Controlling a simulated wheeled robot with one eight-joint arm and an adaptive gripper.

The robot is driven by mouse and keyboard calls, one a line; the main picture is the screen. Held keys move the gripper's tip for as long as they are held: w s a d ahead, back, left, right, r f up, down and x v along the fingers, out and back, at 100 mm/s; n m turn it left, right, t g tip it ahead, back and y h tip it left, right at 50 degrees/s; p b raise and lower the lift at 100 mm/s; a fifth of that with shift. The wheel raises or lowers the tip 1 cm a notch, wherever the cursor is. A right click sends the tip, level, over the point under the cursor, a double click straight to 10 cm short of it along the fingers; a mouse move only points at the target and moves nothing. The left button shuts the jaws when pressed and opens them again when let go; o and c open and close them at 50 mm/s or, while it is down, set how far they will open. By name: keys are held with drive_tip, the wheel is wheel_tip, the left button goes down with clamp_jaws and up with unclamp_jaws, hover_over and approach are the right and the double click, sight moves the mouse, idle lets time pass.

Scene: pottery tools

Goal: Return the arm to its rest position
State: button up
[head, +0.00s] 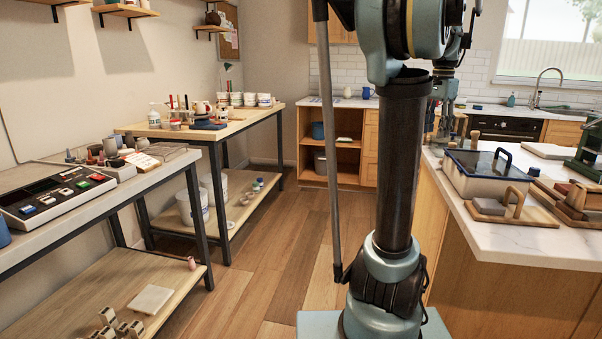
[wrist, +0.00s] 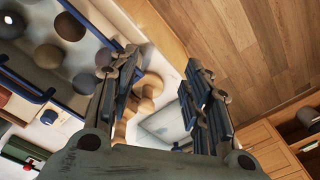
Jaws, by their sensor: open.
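My arm stands upright in the middle of the head view, with its upper links at the top edge. My gripper (head: 446,122) hangs partly behind it, pointing down near the left edge of the white-topped island (head: 500,238). In the wrist view my gripper (wrist: 160,82) has its two dark fingers spread apart, with nothing held between them. Beyond the fingers lie round wooden pieces (wrist: 150,88) and a pale, flat-topped object on the white top.
A blue-rimmed bin (head: 483,176) with handles stands on the island, and it fills the left of the wrist view with round lumps inside. Wooden tool blocks (head: 580,200) lie to its right. A workbench (head: 240,125) stands along the left wall. Wood floor (head: 265,260) is clear between.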

drive_tip(key=s+a+f+n, duration=0.4)
drive_tip(key=s+a+f, duration=0.3)
drive_tip(key=f, duration=0.3)
drive_tip(key=s+a+f+n+t, duration=0.1)
drive_tip(key=s+a+f+n, duration=0.4)
drive_tip(key=s+a+f, duration=0.2)
drive_tip(key=s+a+f+n, duration=0.4)
drive_tip(key=s+a+f, duration=0.3)
drive_tip(key=a+f, duration=0.3)
wheel_tip(320, 180, down, 3)
drive_tip(key=shift+a+n+t, duration=0.15)
drive_tip(key=shift+n+t, duration=0.15)
drive_tip(key=shift+c, duration=1.1)
drive_tip(key=shift+s, duration=0.2)
drive_tip(key=shift+c, duration=0.2)
